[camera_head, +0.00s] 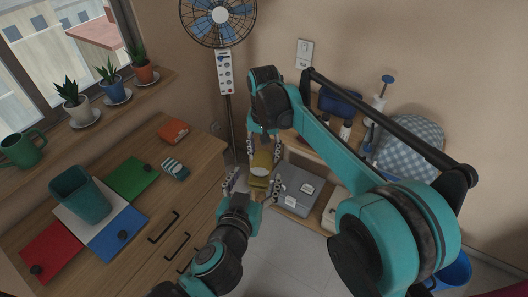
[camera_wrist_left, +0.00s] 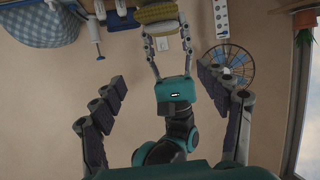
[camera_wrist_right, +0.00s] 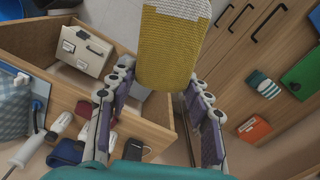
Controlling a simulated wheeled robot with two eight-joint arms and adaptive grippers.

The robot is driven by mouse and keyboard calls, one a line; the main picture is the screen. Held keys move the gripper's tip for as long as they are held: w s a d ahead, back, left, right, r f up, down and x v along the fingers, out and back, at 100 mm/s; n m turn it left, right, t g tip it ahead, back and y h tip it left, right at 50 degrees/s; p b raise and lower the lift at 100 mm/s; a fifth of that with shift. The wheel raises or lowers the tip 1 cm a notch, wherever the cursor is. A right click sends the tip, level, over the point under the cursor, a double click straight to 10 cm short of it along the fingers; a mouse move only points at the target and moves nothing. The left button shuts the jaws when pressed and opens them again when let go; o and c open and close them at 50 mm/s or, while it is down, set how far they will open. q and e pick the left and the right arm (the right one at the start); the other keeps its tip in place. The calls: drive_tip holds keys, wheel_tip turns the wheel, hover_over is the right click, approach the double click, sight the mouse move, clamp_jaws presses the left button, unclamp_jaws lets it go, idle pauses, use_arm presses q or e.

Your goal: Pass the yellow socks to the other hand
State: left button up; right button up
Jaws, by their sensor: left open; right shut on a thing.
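The yellow socks (camera_head: 261,161) are a knitted bundle with a pale patch, held in the air in the middle of the head view. My right gripper (camera_head: 264,146) is shut on them from above. In the right wrist view the socks (camera_wrist_right: 170,50) stand beyond the fingers, with a white part at the top. My left gripper (camera_head: 251,186) is open and empty just below the socks, its fingers spread wide. In the left wrist view the socks (camera_wrist_left: 158,13) are at the top edge, beyond the open fingers; contact with them is not visible.
A wooden dresser (camera_head: 207,150) stands at left with colored mats, a teal bin (camera_head: 80,195), a striped sock bundle (camera_head: 175,169) and an orange item (camera_head: 173,130). A fan (camera_head: 219,14) stands behind. An open drawer (camera_wrist_right: 60,85) and shelf items lie at right.

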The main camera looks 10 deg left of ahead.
use_arm(q)
drive_tip(key=w+d+r+m+t+h, duration=0.2)
drive_tip(key=d+r+m+h, duration=0.2)
drive_tip(key=d+r+h, duration=0.3)
drive_tip(key=s+a+f+n+g+y, duration=0.2)
drive_tip(key=s+a+f+g+y, duration=0.1)
drive_tip(key=a+f, duration=0.5)
drive_tip(key=s+a+f+n+g+y, duration=0.2)
drive_tip(key=a+f+g+y, duration=0.3)
drive_tip(key=a+f, duration=0.3)
drive_tip(key=shift+s+a+f+n+g, duration=0.25)
drive_tip(key=shift+s+g, duration=0.25)
drive_tip(key=shift+g, duration=0.3)
drive_tip(key=shift+d, duration=0.1)
